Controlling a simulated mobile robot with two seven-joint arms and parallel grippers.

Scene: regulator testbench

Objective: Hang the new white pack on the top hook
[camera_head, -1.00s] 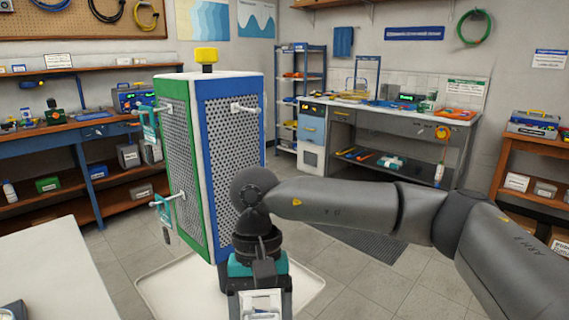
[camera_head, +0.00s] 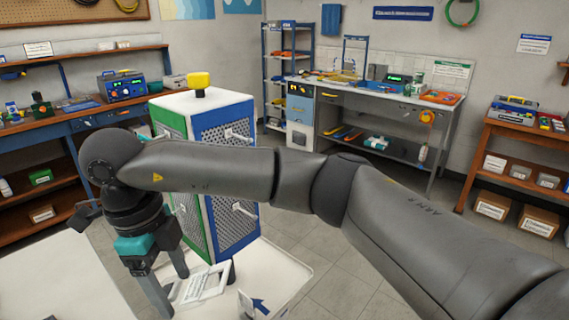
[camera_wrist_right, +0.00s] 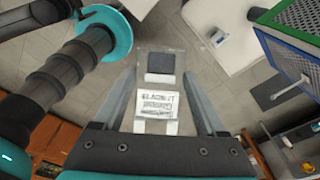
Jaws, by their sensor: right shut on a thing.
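My right gripper (camera_head: 165,282) points down in the head view, front left of the tower (camera_head: 228,165). In the right wrist view my right gripper (camera_wrist_right: 158,85) is shut on the clear-and-white pack (camera_wrist_right: 155,103), with a printed label and a dark square. On the tower's blue face, an upper white hook (camera_head: 238,135) and a lower white hook (camera_head: 243,207) stick out, both bare. My left gripper is out of view.
A yellow cap (camera_head: 200,80) tops the tower. The tower stands on a white base tray (camera_head: 285,270) with a blue arrow sign (camera_head: 258,304). A white table (camera_head: 60,285) is at the lower left. Benches line the walls; the floor right of the tower is free.

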